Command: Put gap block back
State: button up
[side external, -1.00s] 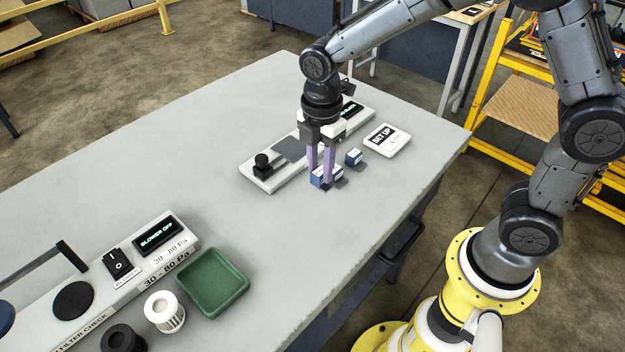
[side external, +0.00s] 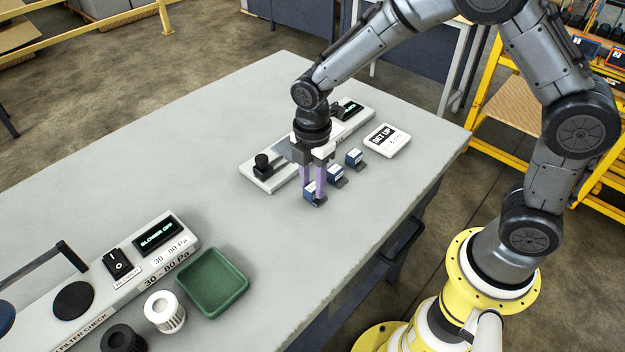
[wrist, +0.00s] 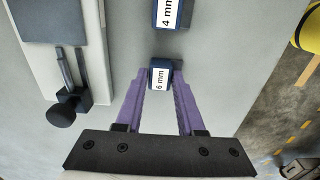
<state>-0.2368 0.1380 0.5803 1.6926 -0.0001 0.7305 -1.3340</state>
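My gripper (side external: 312,190) has purple fingers and points down over the table. It is shut on a small blue gap block (side external: 309,188) with a white label. In the wrist view the block between the fingertips reads "6 mm" (wrist: 159,78). The block is low over the table beside the other blocks; I cannot tell if it touches the surface. A second blue block (side external: 336,173) stands to its upper right; the neighbouring one in the wrist view reads "4 mm" (wrist: 168,14). A third blue block (side external: 354,158) is farther along the row.
A white fixture (side external: 258,178) with a black knob (side external: 262,160) and a lit display lies behind the row. A white "SET UP" card (side external: 387,141) lies right of it. A green tray (side external: 240,287) and filter station (side external: 180,243) stand front left.

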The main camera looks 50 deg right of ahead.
aim_at(313, 186)
jog(key=o, duration=0.3)
jog(key=shift+o, duration=0.2)
notch_tip(313, 186, up, 12)
jog(key=shift+r, duration=0.25)
jog(key=s+d+r+m+t, duration=0.3)
jog(key=s+d+r+m, duration=0.35)
jog(key=s+m, duration=0.3)
jog(key=s+d+m+t, duration=0.2)
jog(key=s+m, duration=0.6)
jog(key=s, duration=0.3)
jog(key=shift+s+d+f+t, duration=0.2)
jog(key=shift+d+t, duration=0.05)
jog(key=shift+t, duration=0.05)
jog(key=shift+m, duration=0.25)
